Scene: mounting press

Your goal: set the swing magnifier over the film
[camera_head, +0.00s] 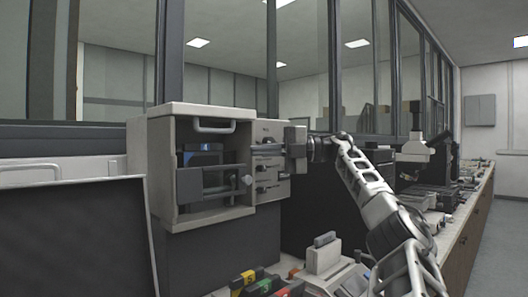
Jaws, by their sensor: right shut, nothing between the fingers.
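A pale press cabinet (196,112) stands at centre left with its front open. Inside it is a dark unit with a small blue display (203,148). A dark grey plate with thin bars (190,187) crosses the opening; I cannot tell whether it is the swing magnifier. No film can be made out. My right gripper (293,148) is shut and empty, in front of the right edge of the cabinet's control panel (267,165). Whether it touches the panel is unclear. My left gripper is not in view.
A dark panel (75,240) with a pale rim fills the lower left. A pale device (323,255) and red, yellow and green items (258,284) sit at the bottom centre. A microscope (418,150) and a cluttered bench (455,200) run along the right.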

